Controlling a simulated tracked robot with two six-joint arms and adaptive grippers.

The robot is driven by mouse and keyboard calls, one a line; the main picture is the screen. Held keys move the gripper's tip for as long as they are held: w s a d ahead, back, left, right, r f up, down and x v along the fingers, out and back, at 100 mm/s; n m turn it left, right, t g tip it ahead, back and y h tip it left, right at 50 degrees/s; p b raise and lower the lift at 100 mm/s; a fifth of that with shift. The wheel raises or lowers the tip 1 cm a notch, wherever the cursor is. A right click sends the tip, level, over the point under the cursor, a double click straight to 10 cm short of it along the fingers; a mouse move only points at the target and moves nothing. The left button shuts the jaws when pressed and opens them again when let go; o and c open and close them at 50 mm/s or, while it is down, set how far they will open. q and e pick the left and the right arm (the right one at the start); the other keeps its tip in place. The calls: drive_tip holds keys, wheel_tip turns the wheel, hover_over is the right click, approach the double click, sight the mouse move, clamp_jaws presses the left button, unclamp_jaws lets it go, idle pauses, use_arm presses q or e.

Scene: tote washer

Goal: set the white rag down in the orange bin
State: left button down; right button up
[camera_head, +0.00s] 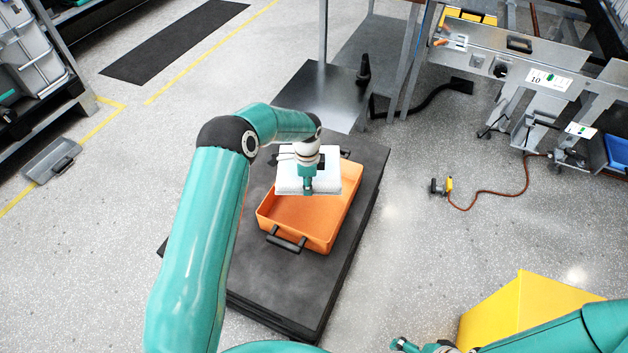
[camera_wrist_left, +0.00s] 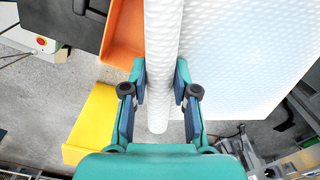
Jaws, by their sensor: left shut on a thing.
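The white rag (camera_head: 325,181) hangs over the orange bin (camera_head: 324,232) in the head view, covering the bin's far part. My left gripper (camera_head: 308,185) reaches down onto the rag. In the left wrist view, my left gripper (camera_wrist_left: 160,82) is shut on a rolled fold of the rag (camera_wrist_left: 250,60), which has a dimpled texture. Part of the orange bin (camera_wrist_left: 122,38) shows beside the rag there. The gap between rag and bin floor is hidden. My right gripper (camera_head: 425,347) is at the bottom edge of the head view, partly cut off; its jaws are unclear.
The bin stands on a black platform (camera_head: 285,300) and has a dark handle (camera_head: 287,242) at its near end. A yellow box (camera_head: 520,305) stands at the lower right, near my right arm. A metal table (camera_head: 325,92) stands behind.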

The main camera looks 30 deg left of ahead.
use_arm(q)
drive_tip(key=shift+w+d, duration=0.25)
drive_tip(key=shift+d, duration=0.25)
drive_tip(key=shift+f+b, duration=0.25)
drive_tip(key=shift+b, duration=0.25)
wheel_tip(320, 180, down, 6)
drive_tip(key=b, duration=0.5)
drive_tip(key=shift+f, duration=0.2)
drive_tip(key=shift+f+b, duration=0.15)
drive_tip(key=shift+b, duration=0.2)
drive_tip(key=shift+a+f+b, duration=0.1)
drive_tip(key=shift+f+b, duration=0.15)
drive_tip(key=shift+b, duration=0.05)
drive_tip(key=shift+f, duration=0.1)
drive_tip(key=shift+f+b, duration=0.65)
drive_tip(key=shift+b, duration=0.05)
drive_tip(key=shift+f, duration=0.1)
